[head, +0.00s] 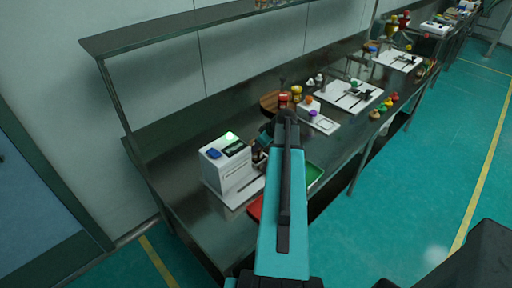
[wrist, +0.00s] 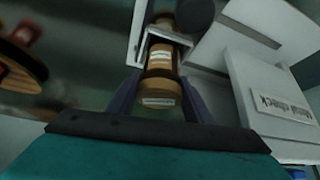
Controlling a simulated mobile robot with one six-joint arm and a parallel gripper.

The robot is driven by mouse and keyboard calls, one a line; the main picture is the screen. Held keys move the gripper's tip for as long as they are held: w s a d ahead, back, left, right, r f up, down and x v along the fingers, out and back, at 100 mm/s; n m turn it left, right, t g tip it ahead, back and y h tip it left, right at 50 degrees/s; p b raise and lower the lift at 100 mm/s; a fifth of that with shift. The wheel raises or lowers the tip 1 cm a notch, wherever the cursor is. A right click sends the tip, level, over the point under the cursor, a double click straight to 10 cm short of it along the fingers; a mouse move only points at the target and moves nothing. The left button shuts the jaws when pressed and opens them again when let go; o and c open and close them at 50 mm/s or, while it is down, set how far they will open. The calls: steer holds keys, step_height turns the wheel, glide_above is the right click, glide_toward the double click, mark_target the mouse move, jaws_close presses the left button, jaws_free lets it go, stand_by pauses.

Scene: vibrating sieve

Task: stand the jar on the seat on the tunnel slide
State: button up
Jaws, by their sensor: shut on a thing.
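In the wrist view my gripper (wrist: 160,98) is shut on a brown jar (wrist: 158,88) with pale labels, one finger on each side. The jar's far end lies close to a white bracket-like part (wrist: 168,37); I cannot tell whether they touch. In the head view my gripper (head: 268,135) is over the bench beside a white box machine (head: 225,168) with a lit green top. A white plate with a dark slot, perhaps the tunnel slide (head: 240,196), lies at its foot. The seat cannot be made out clearly, and my arm hides part of this area.
A red tray (head: 256,208) and a green tray (head: 315,174) lie at the bench front, partly behind my arm. A round wooden stand (head: 269,102) and white stations (head: 350,95) stand farther along. A shelf (head: 190,28) overhangs the bench. A sign panel (wrist: 272,103) is right in the wrist view.

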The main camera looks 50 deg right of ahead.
steer(key=shift+f, duration=0.15)
steer(key=o, duration=1.1)
steer(key=shift+s+r, duration=0.1)
steer(key=shift+r, duration=0.15)
steer(key=b+v, duration=0.3)
steer(key=v, duration=0.8)
steer(key=shift+s+r+b, duration=0.15)
steer(key=shift+r+b, duration=0.2)
steer(key=shift+r, duration=0.05)
steer(key=shift+r, duration=0.1)
